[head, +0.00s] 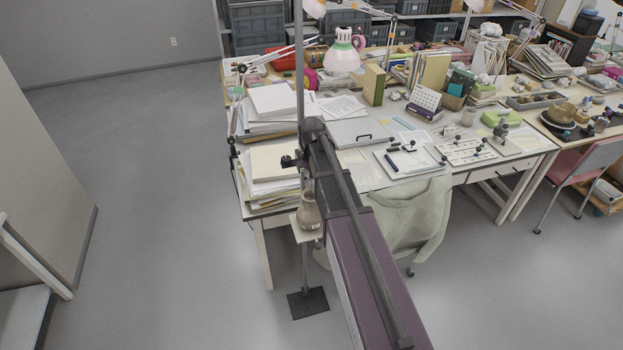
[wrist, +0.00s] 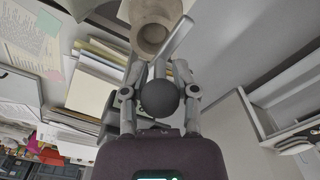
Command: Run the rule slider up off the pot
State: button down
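The pot (head: 309,212), a brown-grey vessel, stands on a small pale platform on a tall stand with a vertical rod (head: 300,80). The wrist view shows the pot's round open mouth (wrist: 151,38) beyond my fingers. A flat grey bar (wrist: 176,38), seemingly the rule, runs over the pot's edge. The dark slider (head: 291,161) sits on the rod above the pot. Its round black knob (wrist: 159,98) lies between the fingers of my gripper (wrist: 159,75), which appear closed in on both sides of it.
The stand's black base (head: 308,303) rests on the floor by the desk corner. Paper stacks (head: 275,160) lie close behind the rod. A chair with a pale garment (head: 410,215) stands to the right.

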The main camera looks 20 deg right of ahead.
jog(key=shift+r, duration=0.1)
dwell(0.3)
notch_tip(320, 180, up, 7)
jog(key=p, duration=0.7)
jog(key=c, duration=0.7)
grip_release()
jog(key=shift+f, duration=0.25)
